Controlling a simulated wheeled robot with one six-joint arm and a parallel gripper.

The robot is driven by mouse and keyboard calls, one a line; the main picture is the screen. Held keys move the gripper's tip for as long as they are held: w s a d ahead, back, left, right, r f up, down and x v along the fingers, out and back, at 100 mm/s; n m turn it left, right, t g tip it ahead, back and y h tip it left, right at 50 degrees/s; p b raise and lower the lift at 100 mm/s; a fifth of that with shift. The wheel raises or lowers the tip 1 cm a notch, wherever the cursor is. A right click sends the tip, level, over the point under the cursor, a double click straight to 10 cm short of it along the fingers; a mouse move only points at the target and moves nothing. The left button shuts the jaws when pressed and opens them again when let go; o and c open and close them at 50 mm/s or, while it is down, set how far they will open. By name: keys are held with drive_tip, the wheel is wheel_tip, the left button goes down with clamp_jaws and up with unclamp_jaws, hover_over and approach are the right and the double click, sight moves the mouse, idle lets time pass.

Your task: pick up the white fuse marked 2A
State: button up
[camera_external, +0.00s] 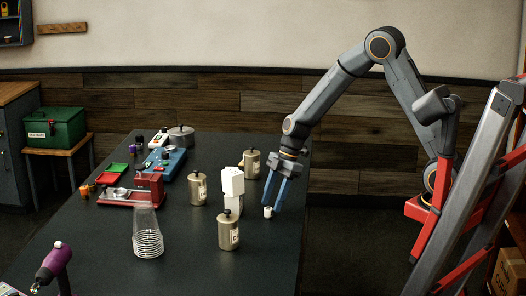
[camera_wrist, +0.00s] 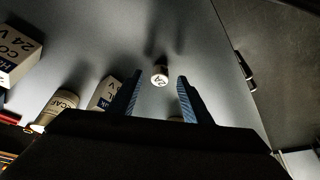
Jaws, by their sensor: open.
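The white fuse (camera_wrist: 159,75) stands on the dark table, its face marked 2A showing in the wrist view. It also shows in the external view (camera_external: 267,212) as a small white piece near the table's right edge. My gripper (camera_external: 273,205) is open, its two blue fingers pointing down close to the fuse. In the wrist view the fuse lies between the lines of the two fingertips (camera_wrist: 157,80), a little ahead of them. I cannot tell whether either finger touches it.
Metal canisters (camera_external: 228,232) and white stacked boxes (camera_external: 232,185) stand just left of my gripper.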

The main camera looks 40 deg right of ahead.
sight(268, 213)
drive_tip(key=shift+p+x, duration=0.4)
drive_tip(key=shift+x, duration=1.05)
clamp_jaws()
drive_tip(key=shift+r, duration=0.15)
